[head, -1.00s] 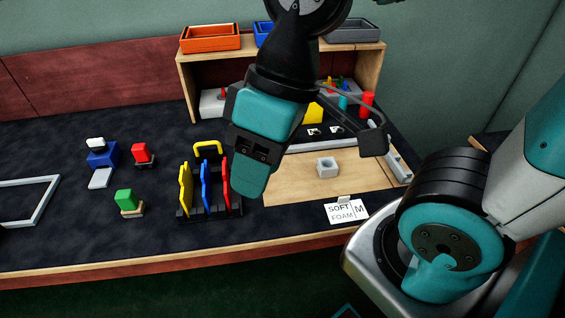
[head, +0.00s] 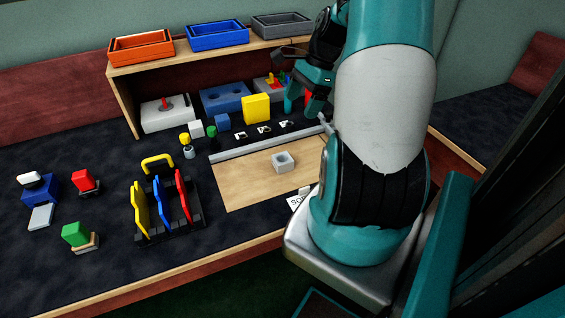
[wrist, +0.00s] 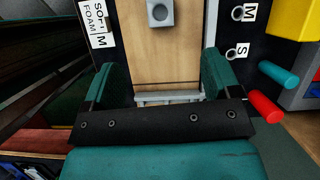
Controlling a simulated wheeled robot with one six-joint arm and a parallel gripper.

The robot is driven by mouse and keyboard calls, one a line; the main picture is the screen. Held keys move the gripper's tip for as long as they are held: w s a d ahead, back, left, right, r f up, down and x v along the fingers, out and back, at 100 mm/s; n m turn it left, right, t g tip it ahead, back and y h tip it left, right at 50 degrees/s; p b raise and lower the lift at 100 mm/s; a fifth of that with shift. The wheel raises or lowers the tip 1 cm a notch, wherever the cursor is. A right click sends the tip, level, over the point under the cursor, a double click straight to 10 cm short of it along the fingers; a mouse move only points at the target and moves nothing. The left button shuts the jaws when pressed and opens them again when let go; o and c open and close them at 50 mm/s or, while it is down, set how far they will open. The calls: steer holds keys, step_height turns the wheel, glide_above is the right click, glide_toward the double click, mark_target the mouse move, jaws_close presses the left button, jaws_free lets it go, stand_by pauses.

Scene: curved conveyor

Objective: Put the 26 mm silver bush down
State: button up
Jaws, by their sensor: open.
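Small silver rings lie by white size cards on the dark mat behind the board; in the wrist view one is by the M card (wrist: 238,13) and one by the S card (wrist: 232,54). I cannot tell which is the 26 mm bush. A grey square block (head: 284,161) with a round hole stands on the wooden board (head: 240,185); it also shows at the top of the wrist view (wrist: 160,13). My gripper (head: 306,100) is open at the back right, beyond the board. In the wrist view its teal fingers (wrist: 162,75) are apart with nothing seen between them.
Red and teal pegs (wrist: 265,106) are close right of my gripper in the wrist view. A yellow block (head: 256,108) and a shelf with trays (head: 218,35) stand behind. A rack of coloured plates (head: 165,205) stands left of the board. My arm hides the board's right side.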

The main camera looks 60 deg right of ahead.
steer(key=f+m, duration=0.1)
steer(key=f, duration=0.1)
glide_above(284, 156)
steer(key=s, duration=0.2)
steer(key=f, duration=0.9)
steer(key=shift+d+f+b, duration=0.1)
steer(key=shift+d+b, duration=0.2)
steer(key=shift+b, duration=0.05)
steer(key=shift+x, duration=3)
steer(key=c, duration=1.2)
